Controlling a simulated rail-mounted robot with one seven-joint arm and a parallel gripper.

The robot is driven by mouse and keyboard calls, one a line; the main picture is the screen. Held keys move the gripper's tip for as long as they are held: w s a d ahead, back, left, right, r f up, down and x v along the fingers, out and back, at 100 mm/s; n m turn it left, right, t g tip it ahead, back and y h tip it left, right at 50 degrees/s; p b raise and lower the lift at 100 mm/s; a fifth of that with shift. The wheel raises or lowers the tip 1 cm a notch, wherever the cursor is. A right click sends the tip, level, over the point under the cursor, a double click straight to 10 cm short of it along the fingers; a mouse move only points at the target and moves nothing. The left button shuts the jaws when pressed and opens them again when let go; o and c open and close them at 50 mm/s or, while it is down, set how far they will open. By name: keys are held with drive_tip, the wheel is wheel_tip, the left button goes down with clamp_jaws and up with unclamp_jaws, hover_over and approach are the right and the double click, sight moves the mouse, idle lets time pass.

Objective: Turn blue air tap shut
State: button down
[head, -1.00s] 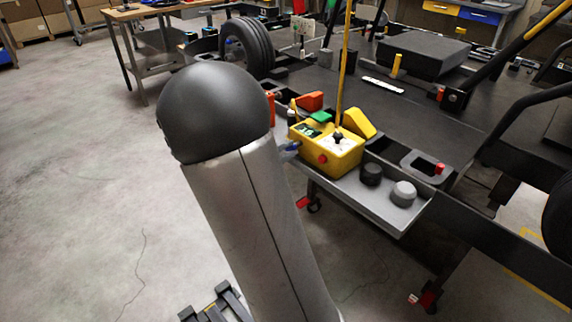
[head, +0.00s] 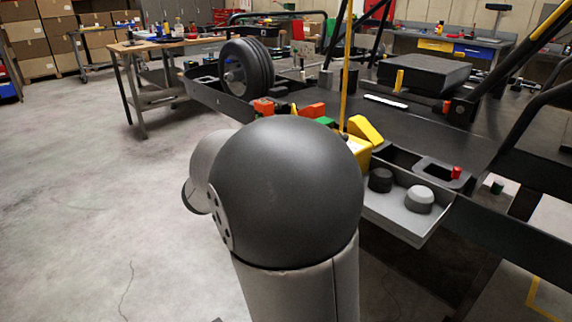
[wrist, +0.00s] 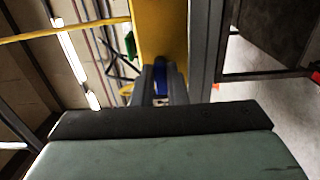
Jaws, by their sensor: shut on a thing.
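The blue air tap (wrist: 160,78) shows in the wrist view as a small blue piece against the yellow box (wrist: 158,35). My gripper (wrist: 161,90) has its two grey fingers close on either side of it, shut on the tap. How far the tap is turned cannot be told. In the head view only a sliver of the yellow box (head: 357,153) shows. My arm hides the tap and my gripper there.
A grey tray (head: 400,213) runs along the kart's side, with a black knob (head: 381,180) and a grey knob (head: 420,199). A yellow wedge (head: 366,131) stands behind the box, and a yellow pole rises beside it. A tyre (head: 247,66) stands further back. The left floor is clear.

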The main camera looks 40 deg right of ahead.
idle(0.4)
drive_tip(key=c, duration=1.4)
unclamp_jaws()
drive_tip(key=shift+c, duration=0.2)
drive_tip(key=s+a+p, duration=0.1)
drive_tip(key=a+p, duration=0.1)
drive_tip(key=a, duration=1.5)
drive_tip(key=shift+a, duration=0.25)
